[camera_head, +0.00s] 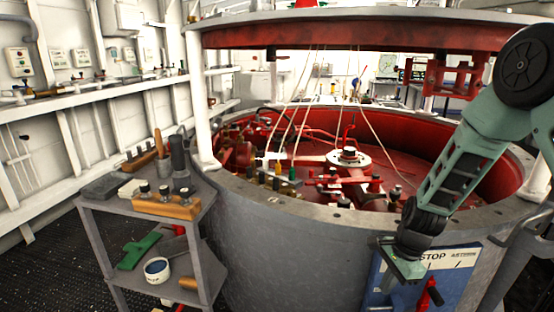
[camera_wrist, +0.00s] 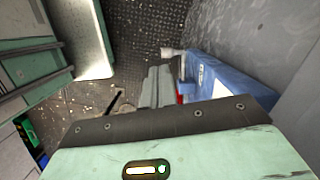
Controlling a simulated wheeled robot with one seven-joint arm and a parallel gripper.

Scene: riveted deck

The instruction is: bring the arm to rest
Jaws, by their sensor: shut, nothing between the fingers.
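My green arm (camera_head: 462,165) comes down at the right of the head view, bent at the dark wrist joint. My gripper (camera_head: 393,281) hangs low in front of the blue panel marked STOP (camera_head: 440,262), outside the grey drum wall. It is shut and holds nothing. In the wrist view the green hand fills the bottom, and the grey fingers (camera_wrist: 156,86) show beyond its dark edge, over the dark floor. The blue panel also shows in the wrist view (camera_wrist: 218,85), just right of the fingers. I cannot tell whether they touch it.
The large round grey drum (camera_head: 290,225) with a red interior fills the middle. A grey two-tier cart (camera_head: 200,205) at left carries a wooden block (camera_head: 165,206), other tools and a white tin (camera_head: 157,270). A red handle (camera_head: 428,293) sticks out from the blue panel. Textured floor (camera_head: 50,270) is clear at lower left.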

